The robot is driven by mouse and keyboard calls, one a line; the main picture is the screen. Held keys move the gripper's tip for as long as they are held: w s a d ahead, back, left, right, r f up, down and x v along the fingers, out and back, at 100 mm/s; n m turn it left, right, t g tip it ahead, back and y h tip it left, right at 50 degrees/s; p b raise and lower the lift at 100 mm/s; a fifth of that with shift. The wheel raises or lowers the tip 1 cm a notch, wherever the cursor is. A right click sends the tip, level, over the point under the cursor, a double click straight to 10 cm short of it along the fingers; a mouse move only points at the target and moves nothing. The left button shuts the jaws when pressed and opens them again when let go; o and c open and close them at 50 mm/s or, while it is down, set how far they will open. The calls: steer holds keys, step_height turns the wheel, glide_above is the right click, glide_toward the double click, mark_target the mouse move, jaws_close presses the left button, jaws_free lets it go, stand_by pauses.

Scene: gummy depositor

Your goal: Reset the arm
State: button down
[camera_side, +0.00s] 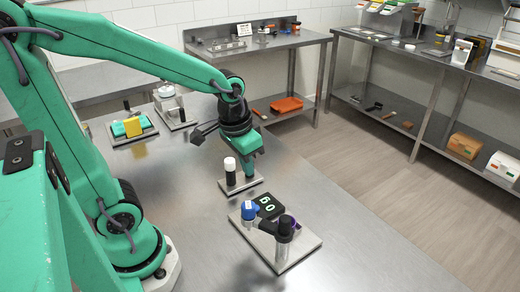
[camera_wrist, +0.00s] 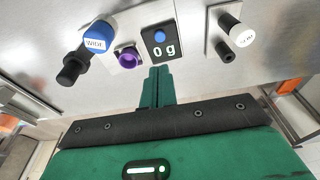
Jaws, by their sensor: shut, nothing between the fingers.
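My green arm reaches across the steel table from the left in the side view. My gripper (camera_side: 249,176) points down above the table, its green fingers together and empty, near a small plate (camera_side: 255,184) with a white-capped black bottle (camera_side: 230,171). In the wrist view my gripper's closed fingers (camera_wrist: 159,70) point at a black display (camera_wrist: 160,43) reading "0 g". The bottle shows there (camera_wrist: 229,28) at the right. The fingers look clear of everything, though their exact height is hard to tell.
Behind are a tray with a green and yellow item (camera_side: 133,126) and a white jar (camera_side: 167,92). The table's right side is clear.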

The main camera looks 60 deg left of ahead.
steer(key=s+r+t, duration=0.3)
steer(key=s+r, duration=0.3)
steer(key=r, duration=0.2)
steer(key=shift+s+d, duration=0.15)
steer(key=shift+s, duration=0.05)
